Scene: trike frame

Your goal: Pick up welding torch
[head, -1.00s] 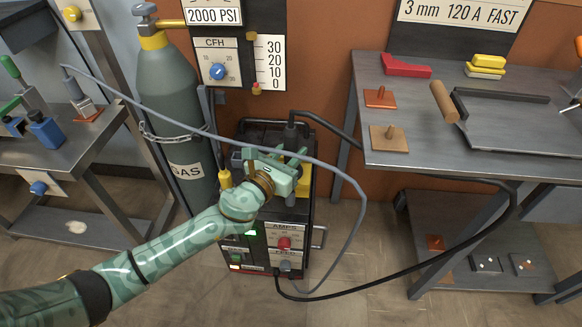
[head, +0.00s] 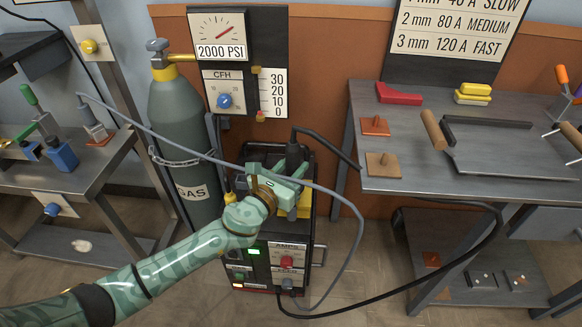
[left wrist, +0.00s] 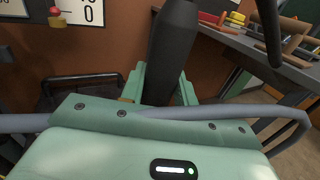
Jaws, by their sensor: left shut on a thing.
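My left gripper (head: 294,176) is shut on the torch handle. In the left wrist view, the dark handle (left wrist: 172,50) rises between the green fingers (left wrist: 160,88). My right gripper is not in view.
A gas cylinder (head: 181,110) stands left of the machine. A grey hose (head: 335,196) crosses by my left gripper. Another bench (head: 75,180) stands at the left.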

